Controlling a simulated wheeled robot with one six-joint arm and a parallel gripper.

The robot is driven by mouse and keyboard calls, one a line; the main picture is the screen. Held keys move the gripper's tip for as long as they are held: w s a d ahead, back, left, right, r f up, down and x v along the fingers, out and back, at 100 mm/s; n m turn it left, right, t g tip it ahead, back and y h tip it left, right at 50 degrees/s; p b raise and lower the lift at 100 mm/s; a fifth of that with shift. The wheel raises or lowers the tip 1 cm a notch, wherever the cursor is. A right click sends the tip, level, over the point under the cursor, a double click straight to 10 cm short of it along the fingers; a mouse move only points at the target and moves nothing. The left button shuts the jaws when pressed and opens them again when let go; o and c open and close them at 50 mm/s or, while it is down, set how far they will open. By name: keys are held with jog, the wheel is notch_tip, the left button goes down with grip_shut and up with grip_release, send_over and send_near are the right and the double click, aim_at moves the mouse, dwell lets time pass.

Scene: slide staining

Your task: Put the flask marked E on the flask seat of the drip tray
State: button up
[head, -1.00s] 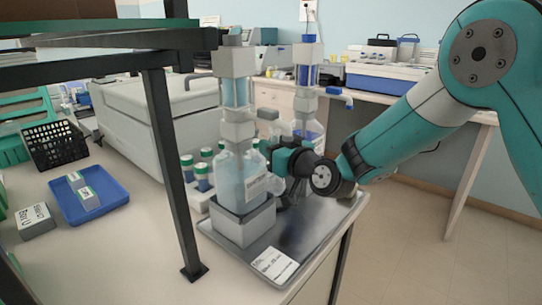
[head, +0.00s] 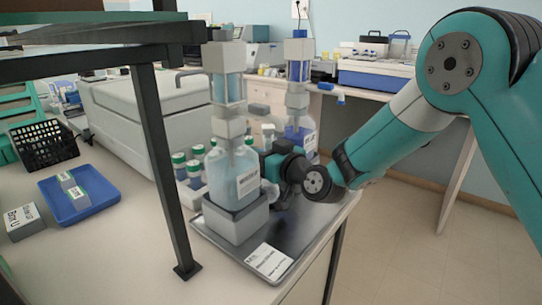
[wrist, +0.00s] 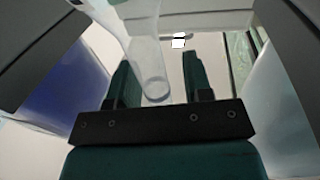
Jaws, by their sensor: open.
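A clear vessel with a narrow round end (wrist: 152,65) shows between the fingers of my gripper (wrist: 157,75) in the wrist view; it looks like a flask, but no letter E is readable. The fingers stand apart on either side of it, and contact cannot be told. In the head view my gripper (head: 268,165) is partly hidden behind the front dispenser bottle. A small clear shape (head: 268,131) above it may be the flask's neck. The metal drip tray (head: 232,252) lies at the bench edge, with a white label (head: 268,261). I cannot make out its flask seat.
The front bottle (head: 236,178) of pale blue liquid stands on a grey block (head: 235,221). A darker blue bottle (head: 300,137) stands behind. Green-capped bottles (head: 187,173) are left of the gripper. A black post (head: 163,180) rises in front. A blue tray (head: 88,208) lies left.

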jog(key=s+d+f+g+h+b, duration=0.1)
jog(key=s+d+g, duration=0.3)
jog(key=s, duration=0.8)
jog(key=s+d+f+g+h+b, duration=0.1)
jog(key=s+d+g+h+b, duration=0.2)
jog(key=s+d, duration=0.4)
jog(key=s+d+f+m+g+h+b, duration=0.1)
jog(key=s+d+g, duration=0.5)
jog(key=s, duration=1.1)
jog(key=h+b, duration=0.1)
jog(key=h, duration=0.1)
jog(key=shift+s+f+g+h, duration=0.15)
jog(key=shift+f+g+h, duration=0.05)
jog(key=shift+g+h, duration=0.1)
